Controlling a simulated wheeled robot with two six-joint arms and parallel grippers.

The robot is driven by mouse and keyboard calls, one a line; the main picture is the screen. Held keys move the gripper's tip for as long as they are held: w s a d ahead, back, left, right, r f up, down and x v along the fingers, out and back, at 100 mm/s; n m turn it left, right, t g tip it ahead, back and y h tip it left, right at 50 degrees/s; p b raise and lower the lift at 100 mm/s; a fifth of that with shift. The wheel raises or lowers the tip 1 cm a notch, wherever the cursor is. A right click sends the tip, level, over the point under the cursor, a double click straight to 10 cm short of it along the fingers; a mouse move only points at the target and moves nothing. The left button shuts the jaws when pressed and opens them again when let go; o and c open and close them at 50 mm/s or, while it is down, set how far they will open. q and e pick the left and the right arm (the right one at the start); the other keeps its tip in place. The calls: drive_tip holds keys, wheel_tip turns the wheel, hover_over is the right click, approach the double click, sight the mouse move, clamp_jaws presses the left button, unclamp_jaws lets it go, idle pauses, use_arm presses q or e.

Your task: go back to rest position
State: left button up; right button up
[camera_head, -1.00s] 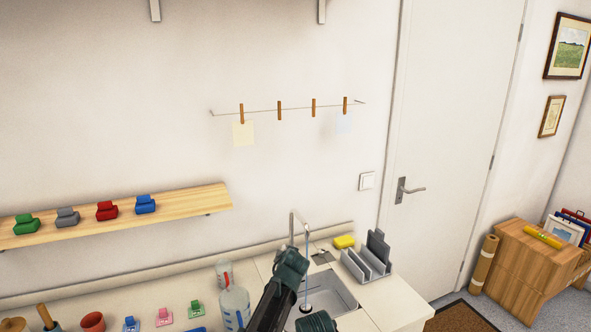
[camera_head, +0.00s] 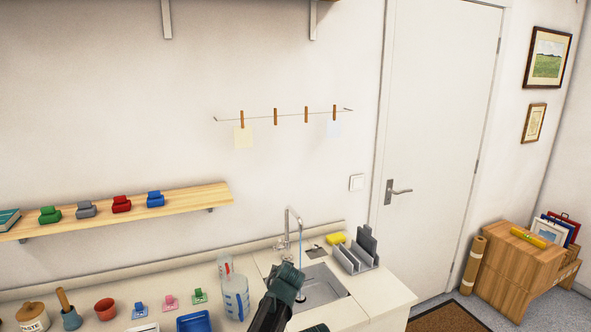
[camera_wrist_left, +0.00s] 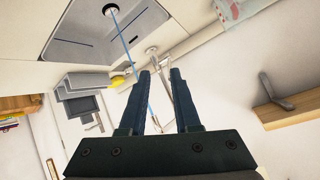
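My left gripper (camera_wrist_left: 160,74) shows in the left wrist view with its two dark fingers apart and nothing between them. The tap (camera_wrist_left: 152,51) and the sink (camera_wrist_left: 88,38) are beyond the fingertips, with a thin blue stream of water crossing the view. In the head view a dark part of my arm rises from the bottom edge in front of the sink (camera_head: 325,291). The tap (camera_head: 290,222) stands behind it with the water running. No fingers can be made out in the head view. My right gripper is not in view.
The counter (camera_head: 385,302) holds a jug (camera_head: 236,297), a grey rack (camera_head: 357,256), a yellow sponge (camera_head: 336,239) and several clips. A wooden shelf (camera_head: 185,203) and a line of clothespins (camera_head: 290,115) are on the wall. A door (camera_head: 435,150) and a wooden box (camera_head: 518,270) are at right.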

use_arm(q)
drive_tip(key=s+a+f+n+g, duration=0.1)
drive_tip(key=s+a+f+g, duration=0.2)
drive_tip(key=s+a, duration=0.3)
drive_tip(key=s+a+f+n+g, duration=0.1)
drive_tip(key=s+a+f+g, duration=0.2)
drive_tip(key=s, duration=0.5)
drive_tip(key=s+a+f+g+h, duration=0.1)
drive_tip(key=s+a+f+g, duration=0.1)
drive_tip(key=s, duration=0.7)
drive_tip(key=s+a+f+g+h, duration=0.1)
drive_tip(key=s+a+g, duration=0.1)
drive_tip(key=s, duration=0.6)
drive_tip(key=s+d+m+y, duration=0.1)
drive_tip(key=s+d+m, duration=0.2)
drive_tip(key=d, duration=0.8)
drive_tip(key=shift+s+d+g+y, duration=0.3)
drive_tip(key=shift+s+g, duration=0.1)
drive_tip(key=shift+s, duration=0.7)
